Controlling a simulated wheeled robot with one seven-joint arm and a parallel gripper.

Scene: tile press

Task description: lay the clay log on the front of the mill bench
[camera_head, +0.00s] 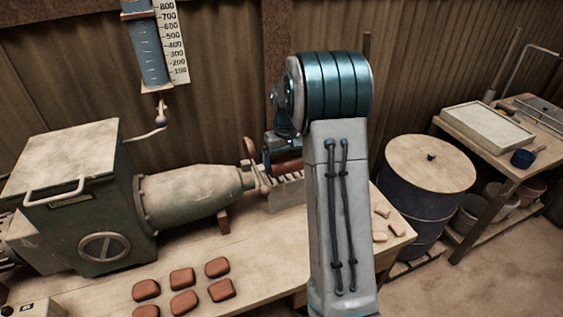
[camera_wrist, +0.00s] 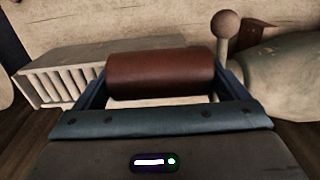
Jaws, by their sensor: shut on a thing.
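The clay log (camera_wrist: 160,74) is a smooth red-brown cylinder held crosswise between the two fingers of my gripper (camera_wrist: 165,80) in the wrist view. In the head view a part of the log (camera_head: 287,166) shows beside the mill's nozzle, over a slatted rack (camera_head: 288,192); my arm hides the rest. I cannot tell whether the log touches the rack. The mill bench (camera_head: 250,252) is a pale wooden table running along the wall. The green-grey mill (camera_head: 190,192) stands on its left and middle part.
Several red-brown clay pieces (camera_head: 182,277) lie on the bench's front in the middle. Pale scraps (camera_head: 380,237) lie at its right end. A blue drum (camera_head: 420,200) and a side table (camera_head: 480,135) stand to the right. A round-knobbed lever (camera_wrist: 224,28) stands close to the log.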

